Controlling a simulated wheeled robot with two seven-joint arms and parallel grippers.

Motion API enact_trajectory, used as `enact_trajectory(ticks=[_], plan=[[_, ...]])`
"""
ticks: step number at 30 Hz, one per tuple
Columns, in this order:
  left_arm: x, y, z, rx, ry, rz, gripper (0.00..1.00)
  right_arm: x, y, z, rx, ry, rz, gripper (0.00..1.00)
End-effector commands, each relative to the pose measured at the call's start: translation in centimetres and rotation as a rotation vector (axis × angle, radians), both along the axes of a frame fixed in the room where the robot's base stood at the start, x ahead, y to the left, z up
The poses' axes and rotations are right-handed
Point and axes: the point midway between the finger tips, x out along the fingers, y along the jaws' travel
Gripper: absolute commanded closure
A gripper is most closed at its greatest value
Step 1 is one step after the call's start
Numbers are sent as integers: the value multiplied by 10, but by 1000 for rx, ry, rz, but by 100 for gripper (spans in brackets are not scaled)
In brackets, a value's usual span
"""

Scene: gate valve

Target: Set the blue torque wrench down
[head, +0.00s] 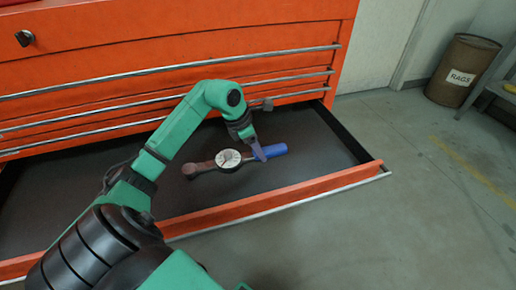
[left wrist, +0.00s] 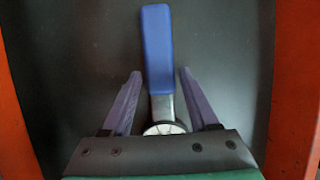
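The torque wrench (head: 229,159) lies in the open bottom drawer (head: 300,187), with its blue handle (head: 275,150) to the right, a round white dial in the middle and a dark brown head to the left. My left gripper (head: 259,153) is over the wrench, where the shaft meets the handle. In the left wrist view, the fingers of my left gripper (left wrist: 159,74) stand apart on both sides of the wrench (left wrist: 157,55), with a gap on each side. The dial is partly hidden by the gripper's body there. My right gripper is not in view.
The orange tool chest (head: 170,30) rises behind the drawer, with shut drawers and long metal handles. The drawer's orange front edge (head: 290,195) borders it on the near side. The dark drawer floor is otherwise clear. A brown rag bin (head: 462,70) stands far right.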

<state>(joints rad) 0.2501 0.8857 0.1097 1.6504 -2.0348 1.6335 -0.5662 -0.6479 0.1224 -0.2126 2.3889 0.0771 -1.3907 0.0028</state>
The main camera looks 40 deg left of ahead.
Motion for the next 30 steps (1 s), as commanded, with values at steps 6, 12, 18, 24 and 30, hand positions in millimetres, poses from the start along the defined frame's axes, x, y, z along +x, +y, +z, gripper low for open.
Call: enact_trajectory(ticks=[6, 12, 18, 24, 30], plan=[[0, 0, 0, 0, 0, 0, 24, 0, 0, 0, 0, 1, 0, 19], [-2, 2, 8, 0, -1, 0, 24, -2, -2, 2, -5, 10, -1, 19], [-16, 13, 52, 5, -2, 1, 24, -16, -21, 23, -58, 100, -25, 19], [-31, 23, 97, 3, -2, 1, 24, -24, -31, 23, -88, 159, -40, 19], [-37, 26, 112, 0, 0, 0, 24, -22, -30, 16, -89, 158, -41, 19]])
